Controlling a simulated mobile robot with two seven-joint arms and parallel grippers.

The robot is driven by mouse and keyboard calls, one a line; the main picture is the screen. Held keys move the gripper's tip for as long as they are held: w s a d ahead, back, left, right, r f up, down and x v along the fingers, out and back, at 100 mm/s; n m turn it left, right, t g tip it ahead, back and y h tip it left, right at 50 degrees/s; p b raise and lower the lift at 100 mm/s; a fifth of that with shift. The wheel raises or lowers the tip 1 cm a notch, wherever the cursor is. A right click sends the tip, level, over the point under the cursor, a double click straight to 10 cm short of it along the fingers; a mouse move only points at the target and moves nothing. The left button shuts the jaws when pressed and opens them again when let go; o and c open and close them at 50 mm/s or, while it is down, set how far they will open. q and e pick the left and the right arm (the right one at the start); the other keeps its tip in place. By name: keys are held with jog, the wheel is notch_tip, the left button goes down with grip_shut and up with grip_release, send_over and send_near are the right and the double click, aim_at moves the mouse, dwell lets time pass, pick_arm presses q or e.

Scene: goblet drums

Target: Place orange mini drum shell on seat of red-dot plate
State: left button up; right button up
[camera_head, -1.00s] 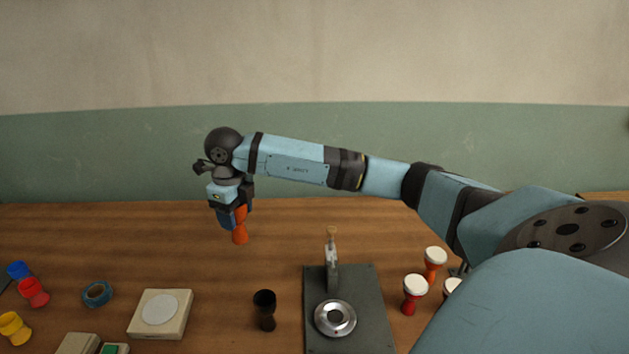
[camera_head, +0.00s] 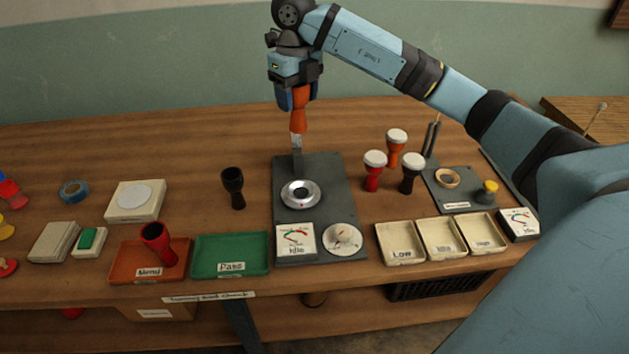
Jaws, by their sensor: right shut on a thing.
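My right gripper (camera_head: 299,92) is shut on the orange mini drum shell (camera_head: 299,115), held upright in the air above the back part of the grey plate. The dark grey plate (camera_head: 325,185) lies on the table. It bears a round silver seat (camera_head: 301,194) with a dark centre and a small red dot on its front rim. The seat is empty. A metal post (camera_head: 296,155) stands at the plate's back, and the held shell hides its top. My left gripper is out of view.
A black goblet shell (camera_head: 233,187) stands left of the plate. White-topped red (camera_head: 374,171), orange (camera_head: 395,147) and black (camera_head: 411,173) drums stand to the right. A gauge card (camera_head: 295,240) and round dial (camera_head: 342,239) sit at the plate's front. Trays line the table's front.

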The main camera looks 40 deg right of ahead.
notch_tip(320, 180, down, 20)
jog(key=shift+r+b, duration=0.25)
jog(key=shift+b, duration=0.1)
jog(key=shift+w, duration=0.1)
jog(key=shift+f, duration=0.15)
jog(key=o, duration=0.9)
